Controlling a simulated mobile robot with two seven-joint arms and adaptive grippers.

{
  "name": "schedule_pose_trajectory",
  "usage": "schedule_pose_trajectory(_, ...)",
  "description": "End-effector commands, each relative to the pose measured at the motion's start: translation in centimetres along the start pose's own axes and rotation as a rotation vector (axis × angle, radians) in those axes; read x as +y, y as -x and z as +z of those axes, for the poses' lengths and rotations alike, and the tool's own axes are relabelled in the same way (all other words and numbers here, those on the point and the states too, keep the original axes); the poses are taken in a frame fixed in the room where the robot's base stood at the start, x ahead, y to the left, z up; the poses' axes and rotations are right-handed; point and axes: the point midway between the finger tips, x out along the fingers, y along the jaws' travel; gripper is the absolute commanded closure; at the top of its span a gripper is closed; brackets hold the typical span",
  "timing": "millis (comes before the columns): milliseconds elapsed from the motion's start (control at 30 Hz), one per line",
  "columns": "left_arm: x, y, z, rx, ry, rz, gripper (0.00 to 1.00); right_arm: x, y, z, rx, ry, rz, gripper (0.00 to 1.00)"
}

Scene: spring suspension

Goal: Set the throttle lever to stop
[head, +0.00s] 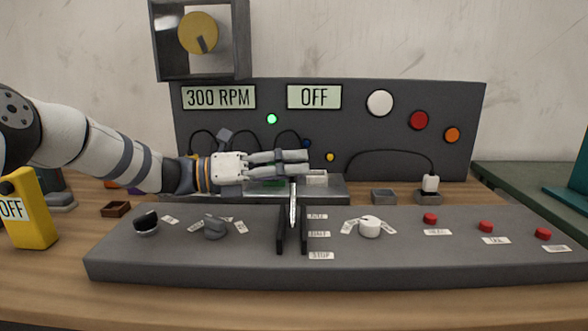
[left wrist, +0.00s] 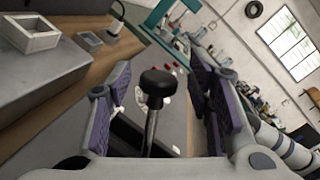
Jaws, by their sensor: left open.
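The throttle lever (head: 293,207) has a silver shaft rising from a black slotted guide (head: 304,230) on the grey console. Labels run along the guide's right side, with the STOP label (head: 321,256) at the near end. The lever's shaft stands toward the far part of the guide; its exact notch is unclear. My left gripper (head: 303,162) is at the top of the lever and hides its knob in the head view. In the left wrist view the black knob (left wrist: 158,84) sits between the open purple-padded fingers (left wrist: 160,75), with gaps beside it. My right gripper is out of view.
The grey console (head: 190,262) also carries knobs, including a white one (head: 370,228), and red buttons (head: 430,218). Behind stands a dark panel (head: 350,125) with displays reading 300 RPM and OFF. A yellow box (head: 30,210) stands at left. The space above the console's near edge is clear.

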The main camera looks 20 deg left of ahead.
Motion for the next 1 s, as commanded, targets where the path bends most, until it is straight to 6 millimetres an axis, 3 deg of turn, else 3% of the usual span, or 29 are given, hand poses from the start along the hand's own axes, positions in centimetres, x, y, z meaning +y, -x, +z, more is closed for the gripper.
schedule_pose_trajectory(300, 0.0, -0.64, -0.01, 0.0, 0.0, 0.0, 0.53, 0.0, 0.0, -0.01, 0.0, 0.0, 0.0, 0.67)
schedule_pose_trajectory(367, 0.0, -0.63, -0.01, 0.0, 0.0, 0.0, 0.65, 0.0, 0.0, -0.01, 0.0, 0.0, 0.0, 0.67)
schedule_pose_trajectory(500, 0.0, -0.61, -0.01, 0.0, 0.0, 0.0, 0.96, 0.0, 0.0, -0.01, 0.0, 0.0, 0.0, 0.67)
schedule_pose_trajectory(533, 0.0, -0.61, -0.01, 0.0, 0.0, 0.0, 1.0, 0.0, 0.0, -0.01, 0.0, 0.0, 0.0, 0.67)
schedule_pose_trajectory(1000, 0.3, -0.72, 0.51, -0.014, -0.079, -0.011, 1.0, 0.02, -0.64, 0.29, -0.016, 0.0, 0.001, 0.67)
